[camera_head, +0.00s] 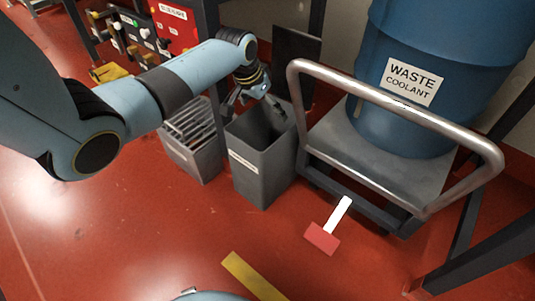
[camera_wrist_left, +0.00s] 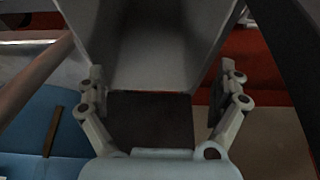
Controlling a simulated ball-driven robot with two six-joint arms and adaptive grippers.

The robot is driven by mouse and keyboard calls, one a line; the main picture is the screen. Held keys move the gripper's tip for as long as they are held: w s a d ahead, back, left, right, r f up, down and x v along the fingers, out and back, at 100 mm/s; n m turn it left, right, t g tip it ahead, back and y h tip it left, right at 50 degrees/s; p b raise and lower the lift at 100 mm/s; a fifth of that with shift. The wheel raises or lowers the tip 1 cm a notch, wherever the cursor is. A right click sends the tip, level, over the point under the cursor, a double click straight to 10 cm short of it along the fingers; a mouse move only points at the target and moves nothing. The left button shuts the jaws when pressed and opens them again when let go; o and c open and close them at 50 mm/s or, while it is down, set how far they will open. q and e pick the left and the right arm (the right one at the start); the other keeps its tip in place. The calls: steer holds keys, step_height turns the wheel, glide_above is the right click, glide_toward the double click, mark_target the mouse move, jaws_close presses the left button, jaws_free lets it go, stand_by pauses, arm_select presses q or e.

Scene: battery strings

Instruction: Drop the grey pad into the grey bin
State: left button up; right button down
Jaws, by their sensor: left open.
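The grey bin (camera_head: 262,170) is a tall, open-topped box with a white label, standing on the red floor in the head view. My left gripper (camera_head: 252,106) is above its opening, pointing down, with fingers spread and nothing visible between them. The left wrist view shows the bin's grey wall (camera_wrist_left: 205,20) at the top and the open fingers (camera_wrist_left: 162,85) on either side. I cannot make out the grey pad in either view; the bin's floor is not clearly visible. My right gripper is not in view.
A cart with a metal handle (camera_head: 400,108) carries a blue waste-coolant drum (camera_head: 400,125) at right. A dark panel (camera_head: 297,55) stands behind.

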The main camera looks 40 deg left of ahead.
arm_select(q)
steer(key=v, duration=1.1)
steer(key=shift+r, duration=0.2)
steer(key=shift+s+f, duration=0.1)
steer(key=shift+s, duration=0.05)
